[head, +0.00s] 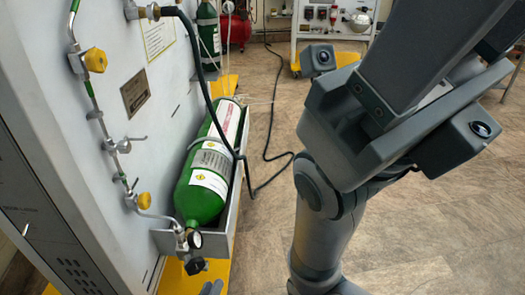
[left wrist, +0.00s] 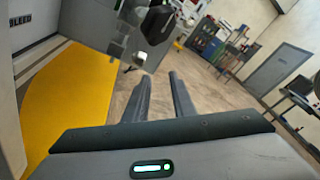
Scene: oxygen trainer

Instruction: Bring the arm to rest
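My left gripper (head: 211,287) shows only as dark fingertips at the bottom edge of the head view. In the left wrist view its two fingers (left wrist: 159,75) stand apart with a gap between them and nothing held. The green oxygen cylinder (head: 205,185) lies tilted in a grey cradle (head: 232,200) beside the panel. Its valve with a black knob (head: 194,266) and a gauge is just above the fingertips in the head view. In the left wrist view a black knob (left wrist: 157,25) shows beyond the fingers, apart from them. My right gripper is not in view.
The grey panel (head: 130,60) with pipes and yellow knobs (head: 95,60) stands at the left. A black hose (head: 270,150) runs from it across the floor. A yellow base plate (left wrist: 70,100) lies beside the fingers. The wooden floor (head: 430,220) at the right is largely clear.

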